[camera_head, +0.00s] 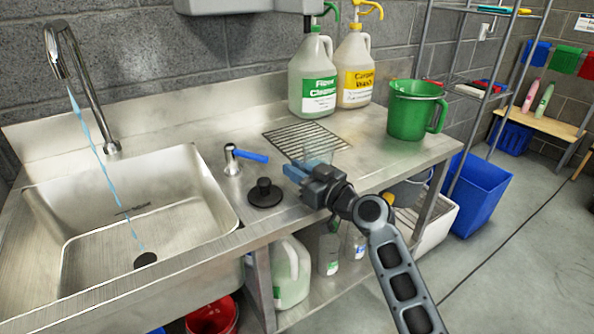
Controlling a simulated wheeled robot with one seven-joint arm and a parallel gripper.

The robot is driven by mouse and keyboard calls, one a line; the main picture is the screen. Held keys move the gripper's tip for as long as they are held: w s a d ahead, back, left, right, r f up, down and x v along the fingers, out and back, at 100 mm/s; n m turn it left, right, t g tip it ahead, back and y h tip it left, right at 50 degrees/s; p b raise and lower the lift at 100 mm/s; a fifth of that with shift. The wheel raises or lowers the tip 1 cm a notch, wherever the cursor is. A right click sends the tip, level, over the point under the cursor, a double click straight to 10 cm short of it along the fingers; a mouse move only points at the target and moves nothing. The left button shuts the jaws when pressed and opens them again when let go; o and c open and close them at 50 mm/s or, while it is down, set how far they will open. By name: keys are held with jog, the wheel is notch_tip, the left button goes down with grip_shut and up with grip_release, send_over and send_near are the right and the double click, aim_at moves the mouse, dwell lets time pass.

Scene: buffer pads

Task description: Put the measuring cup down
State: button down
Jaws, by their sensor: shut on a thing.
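A small clear measuring cup (319,150) with a bluish tint shows just beyond my gripper, by the near edge of the drain grate (300,136). My gripper (306,170) comes in from the lower right over the front part of the steel counter and is shut on the cup. The gripper hides the lower part of the cup. I cannot tell whether its base touches the counter.
Left of the gripper are a black stopper (265,193) and a blue-handled valve (246,155). Water runs into the sink (130,215). A green jug (415,109), a floor cleaner jug (312,78) and a yellow-labelled jug (354,72) stand behind. Bare counter (372,160) lies right of the grate.

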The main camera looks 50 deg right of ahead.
jog(key=shift+f, duration=0.15)
jog(key=c, duration=1.1)
grip_release()
jog(key=shift+r+p, duration=0.3)
jog(key=shift+s+a+f+b, duration=0.15)
jog(key=shift+s+b, duration=0.35)
jog(key=shift+s, duration=1.5)
jog(key=shift+s+a+r+b, duration=0.15)
jog(key=shift+s+b, duration=0.3)
jog(key=shift+s, duration=1.5)
jog(key=shift+s+a+f+b, duration=0.15)
jog(key=shift+s+b, duration=0.35)
jog(key=shift+s, duration=1.5)
